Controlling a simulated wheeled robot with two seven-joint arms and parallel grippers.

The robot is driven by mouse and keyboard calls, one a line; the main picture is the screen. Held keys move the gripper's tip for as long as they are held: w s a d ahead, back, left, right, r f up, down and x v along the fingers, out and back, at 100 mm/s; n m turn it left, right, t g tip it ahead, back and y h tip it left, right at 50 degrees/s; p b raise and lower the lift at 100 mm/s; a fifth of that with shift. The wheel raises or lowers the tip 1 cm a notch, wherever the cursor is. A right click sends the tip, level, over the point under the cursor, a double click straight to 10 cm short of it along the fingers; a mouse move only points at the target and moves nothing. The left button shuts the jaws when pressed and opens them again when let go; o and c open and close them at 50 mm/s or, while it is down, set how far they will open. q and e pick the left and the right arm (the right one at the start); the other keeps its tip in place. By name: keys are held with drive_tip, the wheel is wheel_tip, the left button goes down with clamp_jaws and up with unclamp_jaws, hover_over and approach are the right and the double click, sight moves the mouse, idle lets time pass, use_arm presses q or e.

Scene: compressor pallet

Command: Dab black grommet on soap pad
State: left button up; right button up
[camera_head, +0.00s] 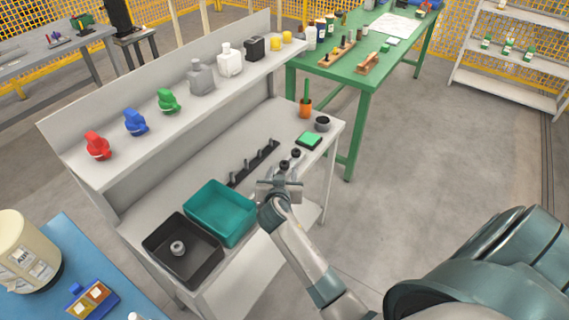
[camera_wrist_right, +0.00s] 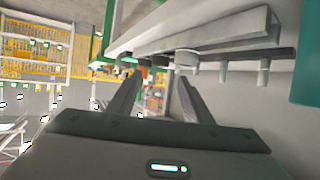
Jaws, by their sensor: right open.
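Two small black round pieces, (camera_head: 284,165) and (camera_head: 296,153), look like grommets at my right gripper's fingertips; I cannot tell whether either touches a finger. My right gripper (camera_head: 287,172) is open above the bench, just right of the pegged rack (camera_head: 240,177) and nearer than the pad. In the right wrist view its two grey fingers (camera_wrist_right: 158,88) stand apart, with dark pieces beyond them. My left gripper is out of view.
An orange cup (camera_head: 305,110) and a dark round pot (camera_head: 322,123) stand beyond the pad. A raised shelf with bottles runs along the back.

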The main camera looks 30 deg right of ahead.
sight(285, 163)
drive_tip(key=shift+x, duration=1)
drive_tip(key=shift+p+x, duration=0.8)
drive_tip(key=shift+x, duration=0.1)
drive_tip(key=shift+f+p+x, duration=0.2)
drive_tip(key=shift+p+x, duration=0.05)
drive_tip(key=shift+x, duration=0.6)
drive_tip(key=shift+f+p+x, duration=0.2)
drive_tip(key=shift+p+x, duration=0.05)
drive_tip(key=shift+x, duration=0.55)
drive_tip(key=shift+s+a, duration=0.1)
drive_tip(key=shift+c, duration=0.7)
drive_tip(key=c, duration=0.9)
